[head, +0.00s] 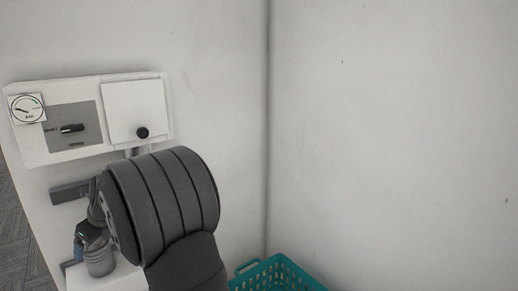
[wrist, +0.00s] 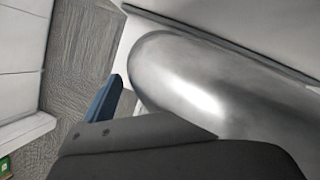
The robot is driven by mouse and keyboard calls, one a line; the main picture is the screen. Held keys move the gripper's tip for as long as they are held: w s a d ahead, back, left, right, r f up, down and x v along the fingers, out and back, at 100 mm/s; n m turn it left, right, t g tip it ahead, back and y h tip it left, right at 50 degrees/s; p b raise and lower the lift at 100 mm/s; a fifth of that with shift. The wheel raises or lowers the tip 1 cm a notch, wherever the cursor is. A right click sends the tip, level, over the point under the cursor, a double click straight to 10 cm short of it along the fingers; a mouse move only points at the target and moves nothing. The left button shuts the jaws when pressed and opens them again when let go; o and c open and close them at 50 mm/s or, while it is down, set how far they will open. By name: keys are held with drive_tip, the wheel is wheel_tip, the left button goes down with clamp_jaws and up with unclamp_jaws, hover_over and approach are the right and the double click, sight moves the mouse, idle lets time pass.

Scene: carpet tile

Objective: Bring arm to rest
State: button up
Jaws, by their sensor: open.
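My gripper (head: 92,235) is at the lower left in the head view, partly hidden behind my dark grey arm. It is open, beside a small grey cylinder (head: 100,263) near a white ledge. I cannot tell whether they touch. In the wrist view, the dark edge of my gripper fills the bottom, and a shiny rounded metal surface (wrist: 190,75) is very close behind it. A blue part (wrist: 104,98) sticks up at its left; a bit of blue also shows by the gripper in the head view.
A white wall panel (head: 38,151) carries a gauge (head: 26,108), a black switch handle (head: 72,128) and a white cover (head: 134,103) with a black knob (head: 142,133). A teal basket (head: 276,275) stands at the bottom. The right side shows bare wall.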

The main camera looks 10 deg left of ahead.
drive_tip(key=shift+r, duration=0.4)
drive_tip(key=shift+f, duration=0.1)
